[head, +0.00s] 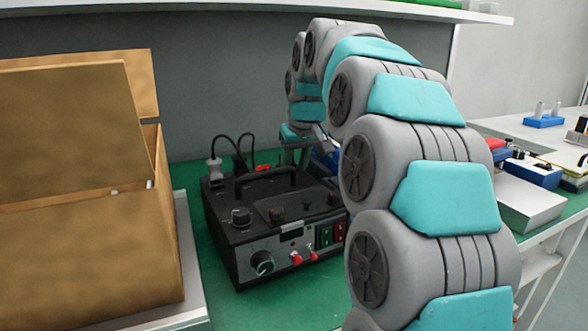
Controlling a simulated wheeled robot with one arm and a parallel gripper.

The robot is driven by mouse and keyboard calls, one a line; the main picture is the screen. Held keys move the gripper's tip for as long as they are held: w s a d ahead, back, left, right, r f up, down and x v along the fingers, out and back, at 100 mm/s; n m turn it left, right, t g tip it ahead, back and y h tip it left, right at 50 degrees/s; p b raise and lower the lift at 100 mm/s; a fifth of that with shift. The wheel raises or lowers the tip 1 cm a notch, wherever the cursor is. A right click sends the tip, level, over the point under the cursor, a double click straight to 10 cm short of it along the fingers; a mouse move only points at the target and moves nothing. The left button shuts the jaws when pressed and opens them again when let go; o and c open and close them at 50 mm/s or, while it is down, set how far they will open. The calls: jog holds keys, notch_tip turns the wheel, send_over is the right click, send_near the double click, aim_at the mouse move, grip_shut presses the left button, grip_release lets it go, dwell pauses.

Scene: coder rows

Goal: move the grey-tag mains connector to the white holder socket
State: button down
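A pale grey-white plug-like connector (215,170) with a black cable stands upright at the back left corner of a black instrument box. A dark connector (239,163) with a looping black cable is just right of it. I cannot make out a grey tag on either. I cannot pick out the white holder socket; my arm covers part of the area behind the box. My gripper (296,156) points down behind the box, right of the two connectors and apart from them. Its fingertips are small and partly hidden, so its opening and any content cannot be told.
The black instrument box (285,222) with knobs and a top handle stands on the green bench mat (300,305). A large brown cardboard box (80,235) fills the left. A shelf (400,10) runs above. A white side table (510,127) with devices is at right.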

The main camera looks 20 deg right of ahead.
jog(key=shift+f, duration=0.1)
jog(key=c, duration=0.5)
grip_release()
